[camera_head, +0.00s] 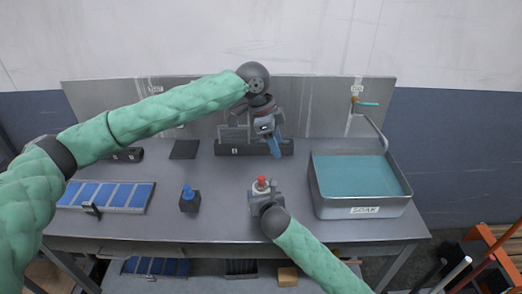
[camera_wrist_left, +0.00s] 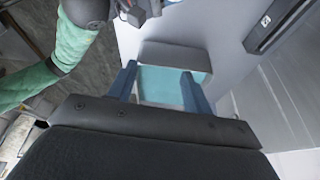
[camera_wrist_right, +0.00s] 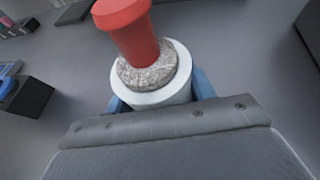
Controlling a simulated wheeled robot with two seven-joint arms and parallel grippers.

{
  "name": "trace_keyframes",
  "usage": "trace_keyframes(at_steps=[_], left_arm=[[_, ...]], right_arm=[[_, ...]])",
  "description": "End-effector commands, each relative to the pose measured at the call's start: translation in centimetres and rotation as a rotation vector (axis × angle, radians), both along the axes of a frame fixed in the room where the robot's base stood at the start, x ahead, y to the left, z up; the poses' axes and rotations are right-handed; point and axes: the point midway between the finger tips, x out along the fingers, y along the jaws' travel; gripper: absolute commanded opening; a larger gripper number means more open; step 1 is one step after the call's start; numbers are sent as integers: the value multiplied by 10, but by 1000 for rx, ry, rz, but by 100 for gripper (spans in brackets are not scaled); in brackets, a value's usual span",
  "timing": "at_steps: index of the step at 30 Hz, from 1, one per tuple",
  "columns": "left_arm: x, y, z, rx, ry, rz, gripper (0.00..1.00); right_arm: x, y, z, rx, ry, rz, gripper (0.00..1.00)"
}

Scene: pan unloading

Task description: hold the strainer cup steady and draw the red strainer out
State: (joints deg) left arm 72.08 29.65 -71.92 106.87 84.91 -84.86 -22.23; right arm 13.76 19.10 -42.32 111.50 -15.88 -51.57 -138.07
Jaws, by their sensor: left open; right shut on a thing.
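The red strainer (camera_wrist_right: 128,25) stands upright with its lower end in the white strainer cup (camera_wrist_right: 155,97), which has a grey, grainy ring inside its rim. In the head view the red strainer (camera_head: 261,182) shows just above my right gripper (camera_head: 264,199). My right gripper is shut on the strainer cup, with a blue finger on each side of it. My left gripper (camera_head: 275,146) is open and empty, held above the back of the table with its blue fingers pointing down. In the left wrist view its fingers (camera_wrist_left: 158,88) are apart with nothing between them.
A grey soak basin (camera_head: 362,205) with teal liquid and a tap stands at the right. A black block with a blue top (camera_head: 189,199) stands left of the cup. A blue-panelled tray (camera_head: 110,196) lies far left. A dark rack (camera_head: 235,149) stands at the back.

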Motion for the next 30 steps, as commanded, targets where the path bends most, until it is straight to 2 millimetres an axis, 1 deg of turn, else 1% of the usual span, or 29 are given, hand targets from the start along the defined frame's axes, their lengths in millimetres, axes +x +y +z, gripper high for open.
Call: trace_keyframes(at_steps=[1,2,3,6,9,12,16,20,30], left_arm=[[2,-3,-9,53,4,13,50],[3,-2,-15,90,7,29,50],[5,3,-22,136,12,55,50],[12,20,-33,231,19,125,50],[15,33,-35,295,22,187,50],[15,40,-35,333,28,231,50],[14,42,-39,343,35,255,50],[14,42,-51,341,37,258,50],[12,42,-103,341,38,258,50]], right_arm=[[0,0,0,0,0,0,28],[0,0,0,0,0,0,28],[0,0,0,0,0,0,28],[0,0,0,0,0,0,28],[0,0,0,0,0,0,28],[0,0,0,0,0,0,28],[0,0,0,0,0,0,28],[0,0,0,0,0,0,28],[0,0,0,0,0,0,28]])
